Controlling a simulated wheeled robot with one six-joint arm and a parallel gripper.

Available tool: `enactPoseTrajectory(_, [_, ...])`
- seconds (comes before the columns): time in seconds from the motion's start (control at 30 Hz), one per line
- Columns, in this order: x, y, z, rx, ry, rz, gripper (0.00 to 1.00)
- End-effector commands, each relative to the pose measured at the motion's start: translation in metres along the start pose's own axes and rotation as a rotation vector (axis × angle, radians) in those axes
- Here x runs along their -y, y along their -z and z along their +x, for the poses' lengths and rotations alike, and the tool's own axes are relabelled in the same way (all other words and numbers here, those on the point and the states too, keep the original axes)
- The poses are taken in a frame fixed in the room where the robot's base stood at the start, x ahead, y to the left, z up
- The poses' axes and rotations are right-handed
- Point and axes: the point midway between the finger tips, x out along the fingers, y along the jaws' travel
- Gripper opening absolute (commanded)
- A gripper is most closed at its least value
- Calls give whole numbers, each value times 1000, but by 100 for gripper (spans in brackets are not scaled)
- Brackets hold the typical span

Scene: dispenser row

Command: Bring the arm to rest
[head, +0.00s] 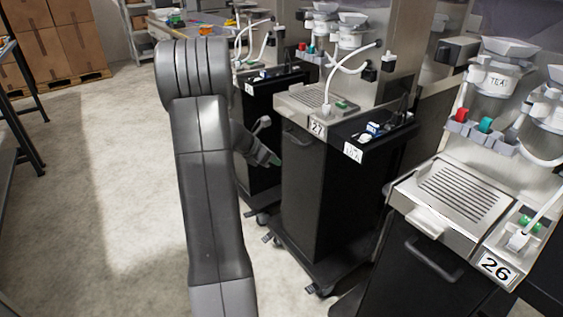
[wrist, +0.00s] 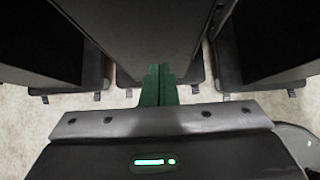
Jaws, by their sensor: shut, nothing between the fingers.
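My gripper (wrist: 158,85) shows in the wrist view as two dark green fingers pressed together, with nothing between them. It points toward the dark front of a dispenser cabinet (wrist: 140,35). In the head view my arm rises through the middle left, and part of my gripper (head: 268,157) shows just right of it, in front of the cabinets below the station marked 27 (head: 317,127). I cannot tell how far the fingertips are from the cabinet.
Station 26 (head: 497,268) with its drip grille (head: 465,190) stands at the right. Cardboard boxes (head: 45,50) are stacked on a pallet at the far left. The pale floor (head: 100,190) left of my arm is clear.

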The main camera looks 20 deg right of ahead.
Motion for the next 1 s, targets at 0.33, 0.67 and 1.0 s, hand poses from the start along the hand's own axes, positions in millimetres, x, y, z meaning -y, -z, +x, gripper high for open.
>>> enactPoseTrajectory(0.33, [0,1,-5,-1,0,-1,0])
enactPoseTrajectory(0.67, [0,2,19,-2,3,0,0])
enactPoseTrajectory(1.0, [1,2,86,-2,3,0,0])
